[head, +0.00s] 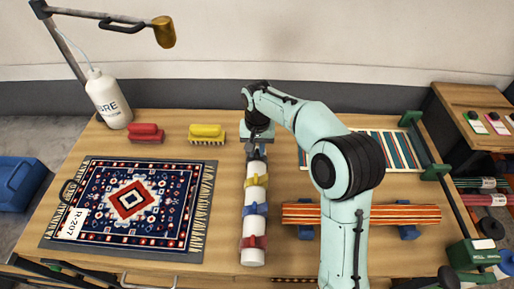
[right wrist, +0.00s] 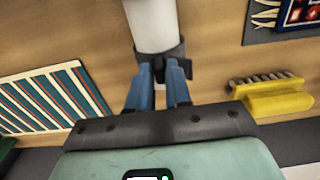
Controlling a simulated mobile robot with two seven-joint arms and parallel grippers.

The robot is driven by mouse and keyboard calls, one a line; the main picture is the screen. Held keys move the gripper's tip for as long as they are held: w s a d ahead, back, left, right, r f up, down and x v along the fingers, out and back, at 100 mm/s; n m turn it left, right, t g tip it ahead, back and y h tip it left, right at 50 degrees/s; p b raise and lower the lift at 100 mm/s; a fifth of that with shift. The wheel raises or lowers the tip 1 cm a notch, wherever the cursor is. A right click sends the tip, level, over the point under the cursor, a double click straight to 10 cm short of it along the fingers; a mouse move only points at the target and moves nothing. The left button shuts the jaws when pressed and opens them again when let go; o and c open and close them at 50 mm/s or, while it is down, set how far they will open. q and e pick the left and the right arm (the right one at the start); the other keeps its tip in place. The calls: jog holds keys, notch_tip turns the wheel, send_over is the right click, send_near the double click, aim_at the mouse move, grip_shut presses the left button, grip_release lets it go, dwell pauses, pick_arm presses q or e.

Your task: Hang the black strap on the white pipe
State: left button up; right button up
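The white pipe (head: 252,228) runs front to back along the middle of the bench in the head view. It carries a yellow strap (head: 257,182), a blue strap (head: 255,210) and a red strap (head: 253,243). My right gripper (head: 258,146) is at the pipe's far end. In the right wrist view, the black strap (right wrist: 160,58) is around or against the near end of the pipe (right wrist: 152,22). The blue fingers of the right gripper (right wrist: 160,82) are close together with black strap between their tips. The strap's far side is hidden. My left gripper is not in view.
A patterned rug (head: 130,205) lies on the left. A red brush (head: 146,133), a yellow brush (head: 206,132) and a white bottle (head: 108,98) stand at the back left. A striped mat (head: 375,150) and an orange striped roll (head: 380,214) lie to the right.

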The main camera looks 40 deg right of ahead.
jog(key=shift+o, duration=1.4)
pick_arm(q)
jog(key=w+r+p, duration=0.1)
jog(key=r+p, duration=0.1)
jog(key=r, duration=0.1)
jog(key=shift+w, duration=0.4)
pick_arm(e)
notch_tip(320, 180, up, 13)
jog(key=shift+r, duration=0.2)
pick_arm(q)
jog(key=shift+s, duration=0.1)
pick_arm(e)
jog(key=shift+s, duration=0.1)
